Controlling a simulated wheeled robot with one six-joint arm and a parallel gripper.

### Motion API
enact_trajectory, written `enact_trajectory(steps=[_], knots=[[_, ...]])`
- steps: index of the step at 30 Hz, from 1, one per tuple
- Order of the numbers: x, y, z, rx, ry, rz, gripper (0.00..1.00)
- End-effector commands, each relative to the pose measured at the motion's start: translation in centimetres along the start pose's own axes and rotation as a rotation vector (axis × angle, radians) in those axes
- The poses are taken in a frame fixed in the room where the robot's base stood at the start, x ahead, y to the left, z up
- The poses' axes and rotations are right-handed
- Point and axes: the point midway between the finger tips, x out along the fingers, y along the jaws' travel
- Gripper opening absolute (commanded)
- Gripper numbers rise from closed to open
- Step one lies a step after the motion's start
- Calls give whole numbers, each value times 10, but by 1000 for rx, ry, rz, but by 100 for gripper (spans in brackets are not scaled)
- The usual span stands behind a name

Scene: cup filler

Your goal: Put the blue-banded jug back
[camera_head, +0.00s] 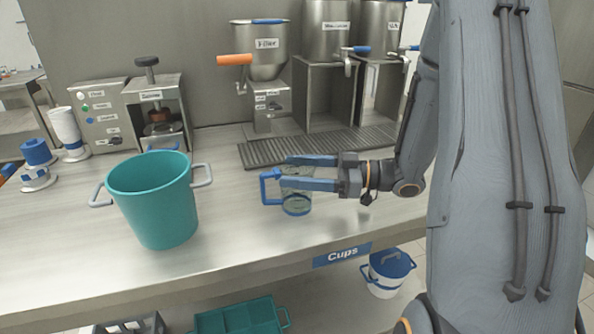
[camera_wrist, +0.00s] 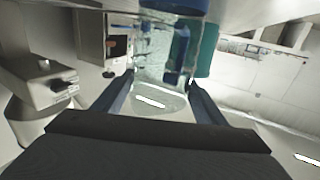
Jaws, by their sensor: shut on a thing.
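The clear jug with a blue handle and a blue band at its base (camera_head: 297,205) is upright over the counter, right of the teal bucket. My gripper (camera_head: 288,172) reaches in from the right and is shut on the jug's body, a finger on each side. The handle points left, away from my wrist. In the wrist view the jug (camera_wrist: 160,65) shows upside down between the two fingers (camera_wrist: 163,98). I cannot tell whether its base touches the counter.
A teal bucket (camera_head: 152,205) with grey handles stands left of the jug. A dark drip grate (camera_head: 330,145) lies behind, below labelled steel dispensers (camera_head: 268,50). A "Cups" label (camera_head: 342,255) marks the counter's front edge. The counter between bucket and jug is clear.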

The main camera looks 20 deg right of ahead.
Motion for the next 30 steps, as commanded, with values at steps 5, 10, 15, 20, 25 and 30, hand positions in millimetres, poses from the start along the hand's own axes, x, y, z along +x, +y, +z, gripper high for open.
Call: enact_trajectory(steps=[5,10,15,20,25,30], knots=[[0,0,0,-1,0,0,23],[0,0,3,0,0,0,23],[0,0,2,-1,0,0,84],[0,0,2,-1,0,0,84],[0,0,-1,-2,0,0,84],[-23,1,0,-2,0,4,84]])
